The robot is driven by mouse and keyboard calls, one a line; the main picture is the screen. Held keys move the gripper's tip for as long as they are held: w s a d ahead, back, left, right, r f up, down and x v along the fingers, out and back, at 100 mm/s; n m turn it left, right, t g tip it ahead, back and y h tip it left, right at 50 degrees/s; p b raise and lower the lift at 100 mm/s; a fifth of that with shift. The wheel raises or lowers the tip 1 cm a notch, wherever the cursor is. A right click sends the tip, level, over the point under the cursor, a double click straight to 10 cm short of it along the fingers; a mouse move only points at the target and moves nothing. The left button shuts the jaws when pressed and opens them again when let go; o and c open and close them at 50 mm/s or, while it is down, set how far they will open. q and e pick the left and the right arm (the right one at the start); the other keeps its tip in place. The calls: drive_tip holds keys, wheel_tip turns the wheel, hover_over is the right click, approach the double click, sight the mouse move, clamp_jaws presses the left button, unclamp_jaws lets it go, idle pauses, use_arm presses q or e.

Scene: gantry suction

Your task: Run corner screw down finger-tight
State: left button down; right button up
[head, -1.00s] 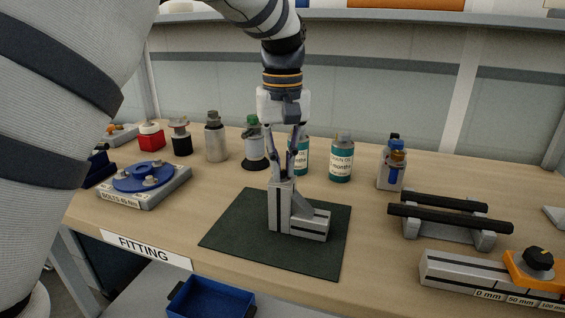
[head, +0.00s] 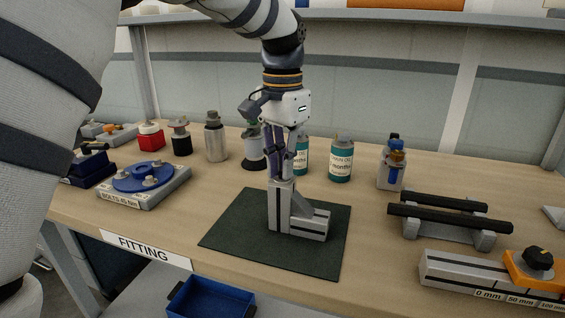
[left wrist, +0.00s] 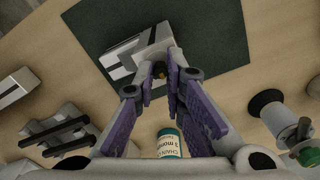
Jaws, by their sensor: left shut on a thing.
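A grey L-shaped bracket of slotted profile (head: 308,222) stands on a dark green mat (head: 238,238); it also shows in the left wrist view (left wrist: 126,58). My left gripper (head: 283,176) points straight down at the top of the upright post, coming from above. In the left wrist view its fingertips (left wrist: 159,82) are close together around a small dark and brassy screw head (left wrist: 159,70) at the bracket. The gripper is shut on this screw. How deep the screw sits is hidden by the fingers. My right gripper is not in view.
A blue round bolt plate (head: 143,178) sits to the left, a blue bin (head: 210,299) below the front edge. Bottles (head: 341,160) stand behind the mat. Black bars on a rack (head: 440,212) and a measuring rail (head: 470,276) are at right.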

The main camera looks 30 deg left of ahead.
use_arm(q)
drive_tip(key=shift+m, duration=1.8)
drive_tip(key=c, duration=1.6)
unclamp_jaws()
drive_tip(key=shift+c, duration=0.2)
wheel_tip(320, 180, up, 12)
